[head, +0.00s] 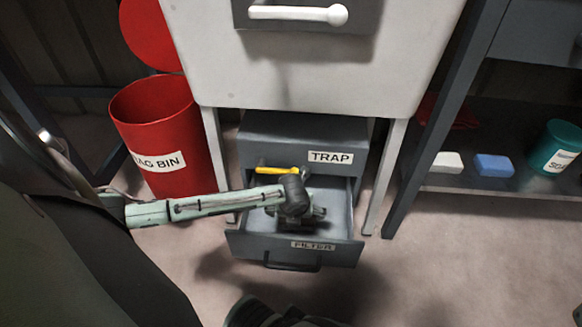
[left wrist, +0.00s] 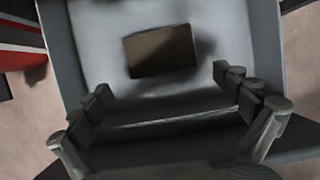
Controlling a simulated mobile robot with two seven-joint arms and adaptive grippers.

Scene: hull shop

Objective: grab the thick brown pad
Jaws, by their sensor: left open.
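The thick brown pad (left wrist: 160,50) lies flat on the floor of the open drawer labelled FILTER (head: 343,240). In the left wrist view it is a dark brown rectangle near the top middle, with bare drawer floor around it. In the head view my left arm and gripper hide it. My left gripper (head: 300,213) is over the drawer. In the left wrist view its fingers (left wrist: 168,90) are spread wide and empty, below the pad in the picture and apart from it.
A red bin (head: 165,115) stands to the left. A shelf on the right holds a white block (head: 447,162), a blue block (head: 494,165) and a teal container (head: 556,146).

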